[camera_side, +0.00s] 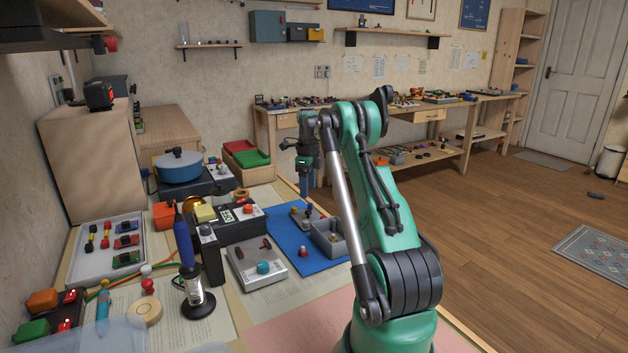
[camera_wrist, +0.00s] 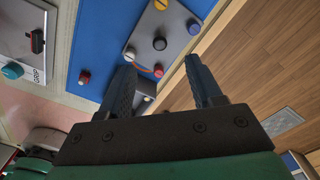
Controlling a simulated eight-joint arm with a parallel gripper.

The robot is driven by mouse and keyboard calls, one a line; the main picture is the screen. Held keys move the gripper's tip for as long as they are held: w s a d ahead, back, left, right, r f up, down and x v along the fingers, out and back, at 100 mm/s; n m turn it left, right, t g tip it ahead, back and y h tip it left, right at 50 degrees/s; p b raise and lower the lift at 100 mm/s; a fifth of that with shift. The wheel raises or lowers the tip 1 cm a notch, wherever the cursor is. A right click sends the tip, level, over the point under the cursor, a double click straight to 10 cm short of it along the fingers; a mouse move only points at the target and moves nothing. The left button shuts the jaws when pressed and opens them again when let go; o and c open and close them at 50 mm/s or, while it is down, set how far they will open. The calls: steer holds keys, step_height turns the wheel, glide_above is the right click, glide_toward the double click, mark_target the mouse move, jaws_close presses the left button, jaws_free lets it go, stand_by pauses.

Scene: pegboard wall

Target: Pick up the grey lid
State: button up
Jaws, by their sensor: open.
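The grey lid (camera_wrist: 174,26) is a flat plate on the blue mat, with a dark knob (camera_wrist: 160,44) near its middle and small coloured knobs around it. It also shows in the side view (camera_side: 300,220), small and partly unclear. My gripper (camera_wrist: 160,66) is open and empty, with its two dark fingers apart. In the side view my gripper (camera_side: 304,190) points down above the far part of the mat, apart from the lid. In the wrist view the lid's near part lies between the fingertips in the picture, and the left finger covers a little beside it.
The blue mat (camera_side: 285,237) also holds an open grey box (camera_side: 342,244) and a small red knob (camera_side: 303,252). A grey device with a teal knob (camera_side: 263,267) sits left of it. A blue pot (camera_side: 180,170) and a soldering iron (camera_side: 184,240) stand further left.

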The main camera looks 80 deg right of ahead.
mark_target(308, 211)
step_height(308, 211, down, 7)
steer(key=shift+r, duration=0.15)
jaws_close()
